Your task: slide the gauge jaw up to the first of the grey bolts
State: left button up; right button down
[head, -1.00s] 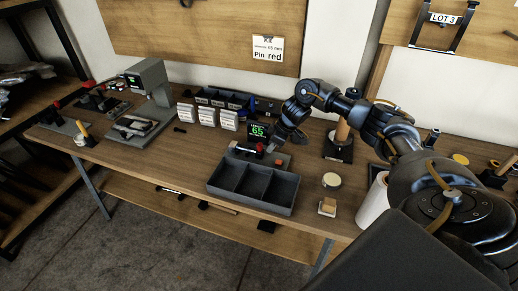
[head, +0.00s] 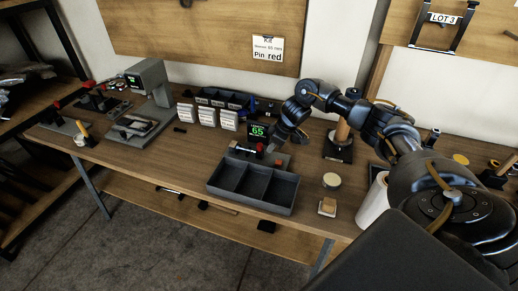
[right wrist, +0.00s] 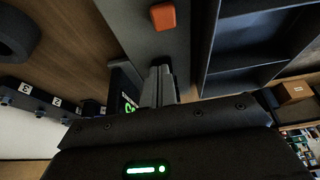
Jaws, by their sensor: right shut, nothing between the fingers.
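The length gauge (head: 240,150) is a low grey fixture behind the black tray, with a red-topped part (head: 259,147) and a green "65" display (head: 258,131). Its grey plate (right wrist: 150,42), orange block (right wrist: 163,16) and part of the display (right wrist: 126,103) show in the right wrist view. My right gripper (head: 273,148) is at the gauge's right part, near the red-topped part. Its fingers (right wrist: 160,75) are together and empty, close over the plate; I cannot tell whether they touch the jaw. No grey bolts can be made out. My left gripper is out of view.
A black three-compartment tray (head: 252,204) stands in front of the gauge. White labelled boxes (head: 207,117) and a blue-black bin row (head: 222,98) stand behind. A round tin (head: 332,181) and a small block (head: 327,207) sit right of the tray.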

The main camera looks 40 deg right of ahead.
jog(key=shift+w, duration=0.15)
jog(key=shift+w+a, duration=0.4)
jog(key=shift+w, duration=0.1)
dwell(0.9)
jog(key=shift+s+d+p, duration=0.25)
jog(key=shift+s+p, duration=0.2)
jog(key=shift+p, duration=0.3)
notch_tip(320, 180, up, 8)
jog(key=p, duration=0.8)
